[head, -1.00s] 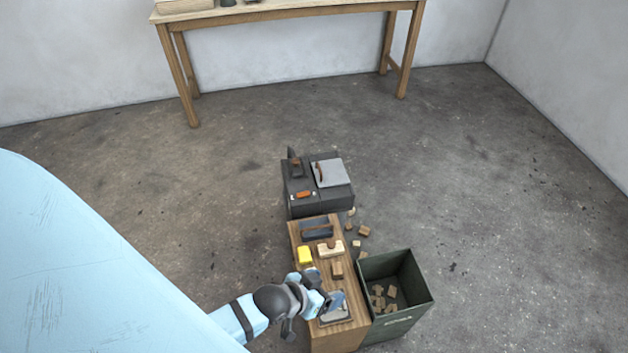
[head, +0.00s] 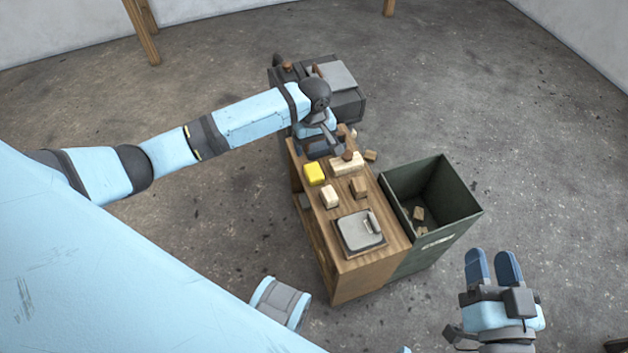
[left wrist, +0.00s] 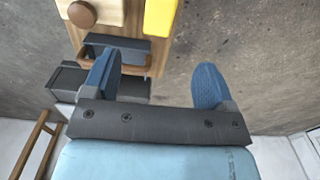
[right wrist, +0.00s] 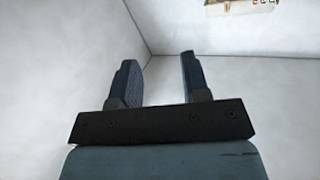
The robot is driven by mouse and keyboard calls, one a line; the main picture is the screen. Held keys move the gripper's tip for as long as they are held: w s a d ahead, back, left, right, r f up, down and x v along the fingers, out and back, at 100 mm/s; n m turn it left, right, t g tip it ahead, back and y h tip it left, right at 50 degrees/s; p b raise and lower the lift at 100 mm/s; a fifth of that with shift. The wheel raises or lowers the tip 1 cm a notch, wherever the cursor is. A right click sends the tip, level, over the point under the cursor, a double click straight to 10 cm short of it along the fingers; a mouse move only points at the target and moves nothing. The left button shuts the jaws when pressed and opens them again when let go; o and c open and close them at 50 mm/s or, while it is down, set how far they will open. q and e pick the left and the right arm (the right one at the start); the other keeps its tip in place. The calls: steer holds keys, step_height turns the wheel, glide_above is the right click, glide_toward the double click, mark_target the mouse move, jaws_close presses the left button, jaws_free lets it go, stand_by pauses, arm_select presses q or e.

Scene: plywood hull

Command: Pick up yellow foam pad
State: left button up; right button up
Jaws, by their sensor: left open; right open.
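The yellow foam pad (head: 314,173) lies on the wooden bench top (head: 355,263), near its left edge. In the left wrist view the pad (left wrist: 160,15) is cut off by the top edge, beyond the fingertips and between them sideways. My left gripper (head: 324,146) is over the far end of the bench, a little beyond the pad; its blue fingers (left wrist: 155,82) are apart with nothing between them. My right gripper (head: 493,266) is open and empty, right of the green bin; its fingers (right wrist: 160,76) face pale walls in the right wrist view.
Close to the pad are a block with a round knob (head: 347,163), a pale block (head: 330,197) and a brown block (head: 358,187). A green bin (head: 445,208) stands against the bench's right side. A dark cabinet (head: 348,104) stands behind.

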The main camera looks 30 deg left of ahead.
arm_select(q)
steer(key=b, duration=0.2)
glide_above(314, 171)
steer(key=f, duration=0.5)
steer(key=shift+s+f, duration=0.2)
steer(key=shift+f, duration=0.05)
step_height(314, 171, down, 2)
steer(key=shift+f+b, duration=0.25)
steer(key=shift+b, duration=0.15)
step_height(314, 171, down, 5)
steer(key=b, duration=0.3)
steer(key=shift+w+f, duration=0.15)
steer(key=c, duration=1.1)
steer(key=shift+o, duration=0.2)
arm_select(e)
steer(key=shift+a+f+n+y, duration=0.3)
steer(key=shift+a+f+y, duration=0.45)
steer(key=shift+a, duration=0.25)
